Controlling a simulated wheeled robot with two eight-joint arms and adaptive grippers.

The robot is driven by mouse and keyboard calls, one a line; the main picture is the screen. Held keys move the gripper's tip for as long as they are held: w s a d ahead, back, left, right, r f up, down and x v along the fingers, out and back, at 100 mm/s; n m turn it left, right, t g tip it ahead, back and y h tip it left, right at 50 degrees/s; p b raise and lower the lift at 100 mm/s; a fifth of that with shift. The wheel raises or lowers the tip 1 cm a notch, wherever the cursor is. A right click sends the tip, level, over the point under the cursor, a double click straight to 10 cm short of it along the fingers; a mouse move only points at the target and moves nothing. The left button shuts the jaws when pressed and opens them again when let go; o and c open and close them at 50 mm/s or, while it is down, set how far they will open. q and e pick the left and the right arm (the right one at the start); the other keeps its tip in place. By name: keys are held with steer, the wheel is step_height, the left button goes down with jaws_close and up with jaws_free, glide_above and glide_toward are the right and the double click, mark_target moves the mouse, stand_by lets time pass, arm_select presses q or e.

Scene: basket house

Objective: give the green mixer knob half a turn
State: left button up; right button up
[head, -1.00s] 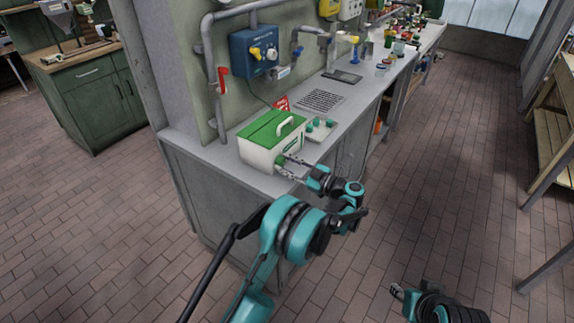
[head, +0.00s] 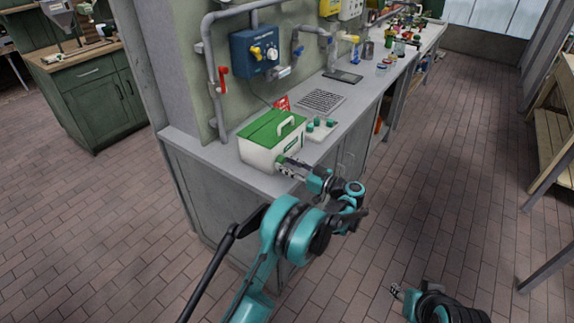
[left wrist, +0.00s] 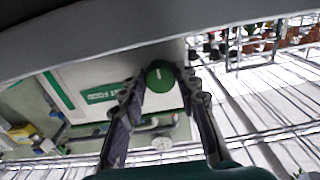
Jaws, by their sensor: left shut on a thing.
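The green mixer knob (left wrist: 160,77) is round with a short white mark. In the left wrist view it sits between the two fingertips of my left gripper (left wrist: 158,82), against the white side of a box. My left gripper is shut on it. In the head view my left gripper (head: 281,164) is at the front right side of the white box with a green lid (head: 254,153), and the knob is partly hidden by the fingers. My right gripper (head: 396,291) hangs low over the floor, away from the bench; its finger opening is too small to read.
The box stands near the front end of a grey bench (head: 322,146). A small panel with green knobs (head: 321,130) lies behind it, then a vent grille (head: 322,101). A blue wall box (head: 254,52) and pipes are above.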

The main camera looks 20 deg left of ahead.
arm_select(q)
steer(key=o, duration=1.2)
steer(key=shift+c, duration=0.2)
steer(key=shift+d, duration=0.15)
steer(key=v, duration=1.1)
steer(key=shift+d, duration=0.35)
steer(key=shift+s+r, duration=0.1)
